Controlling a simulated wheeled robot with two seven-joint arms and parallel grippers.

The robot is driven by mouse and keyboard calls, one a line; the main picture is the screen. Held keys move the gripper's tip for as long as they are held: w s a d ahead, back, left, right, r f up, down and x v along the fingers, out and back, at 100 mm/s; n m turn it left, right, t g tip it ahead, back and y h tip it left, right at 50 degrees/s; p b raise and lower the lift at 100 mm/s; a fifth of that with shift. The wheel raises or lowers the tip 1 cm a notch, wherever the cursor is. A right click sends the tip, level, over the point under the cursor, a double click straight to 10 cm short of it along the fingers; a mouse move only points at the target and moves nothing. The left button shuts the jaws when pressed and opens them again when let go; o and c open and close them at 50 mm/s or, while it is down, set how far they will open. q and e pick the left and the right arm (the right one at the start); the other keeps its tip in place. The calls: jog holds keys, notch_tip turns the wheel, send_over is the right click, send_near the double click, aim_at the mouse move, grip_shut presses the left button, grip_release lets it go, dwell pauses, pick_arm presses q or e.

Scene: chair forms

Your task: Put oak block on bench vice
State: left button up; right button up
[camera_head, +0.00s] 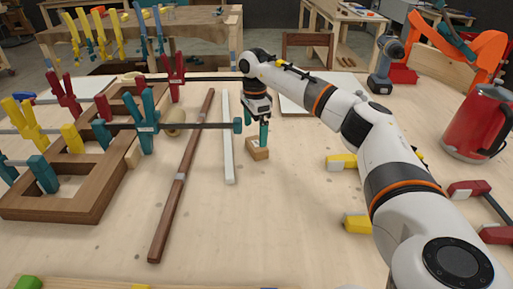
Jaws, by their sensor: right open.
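A small light-brown wooden block (258,154), which looks like the oak block, lies on the worktable near the middle of the view. My right gripper (264,136) points down right at the block, with its fingers at the block's upper end. It is open; whether a finger touches the block I cannot tell. I cannot pick out the bench vice with certainty. My left gripper is not in view.
A brown wooden frame (78,208) with several coloured clamps stands at left. A long dark bar (180,180) and a pale strip (228,140) lie left of the block. A drill (384,66), red kettle (478,122) and more clamps are at right.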

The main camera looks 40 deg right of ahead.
aim_at(257, 143)
jog(key=f, duration=0.6)
jog(key=shift+d+f+p, duration=0.2)
jog(key=shift+d+p, duration=0.1)
jog(key=shift+p, duration=0.1)
jog(key=shift+r, duration=0.1)
jog(key=c, duration=1.1)
jog(key=shift+r, duration=0.15)
